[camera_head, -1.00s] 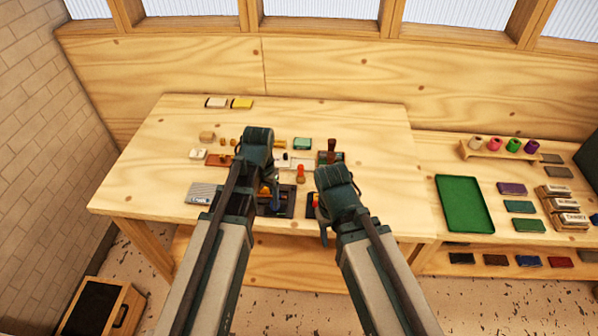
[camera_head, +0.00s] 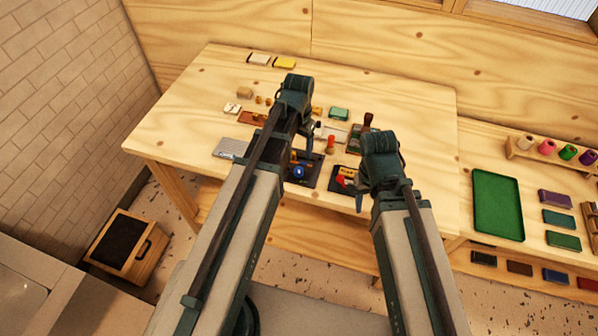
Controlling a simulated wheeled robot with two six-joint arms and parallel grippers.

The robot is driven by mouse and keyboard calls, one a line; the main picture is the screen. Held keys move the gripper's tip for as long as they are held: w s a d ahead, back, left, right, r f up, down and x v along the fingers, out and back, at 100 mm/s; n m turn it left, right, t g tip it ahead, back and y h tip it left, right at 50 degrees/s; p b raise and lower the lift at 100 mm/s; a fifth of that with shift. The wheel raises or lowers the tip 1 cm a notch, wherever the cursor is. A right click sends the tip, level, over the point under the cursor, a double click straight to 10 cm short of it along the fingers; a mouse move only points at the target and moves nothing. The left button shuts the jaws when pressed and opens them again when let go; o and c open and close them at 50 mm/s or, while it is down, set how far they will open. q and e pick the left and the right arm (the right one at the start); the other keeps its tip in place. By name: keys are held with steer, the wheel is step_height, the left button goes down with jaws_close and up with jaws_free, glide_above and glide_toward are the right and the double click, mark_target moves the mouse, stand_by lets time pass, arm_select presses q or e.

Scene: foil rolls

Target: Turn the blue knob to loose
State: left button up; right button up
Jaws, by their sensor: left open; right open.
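The blue knob (camera_head: 299,172) is a small round blue piece on a dark plate (camera_head: 312,181) near the front edge of the wooden table. My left gripper (camera_head: 303,140) hangs above and just behind the knob, apart from it as far as I can tell; it is open and its fingertips are partly hidden by my arm. My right gripper (camera_head: 360,198) is open and empty, beside a second dark plate with a red and yellow piece (camera_head: 345,178). The knob's pointer and any markings are too small to read.
A grey ridged block (camera_head: 230,148), a red-topped peg (camera_head: 330,144), a green block (camera_head: 338,114) and a dark red-handled piece (camera_head: 368,120) crowd the table. A green tray (camera_head: 499,205) lies on the right bench. The table's back right is clear.

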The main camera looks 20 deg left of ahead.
mark_target(299, 170)
arm_select(q)
step_height(299, 170, down, 11)
steer(key=b, duration=0.9)
steer(key=shift+r+b, duration=0.15)
steer(key=shift+b, duration=0.2)
jaws_close()
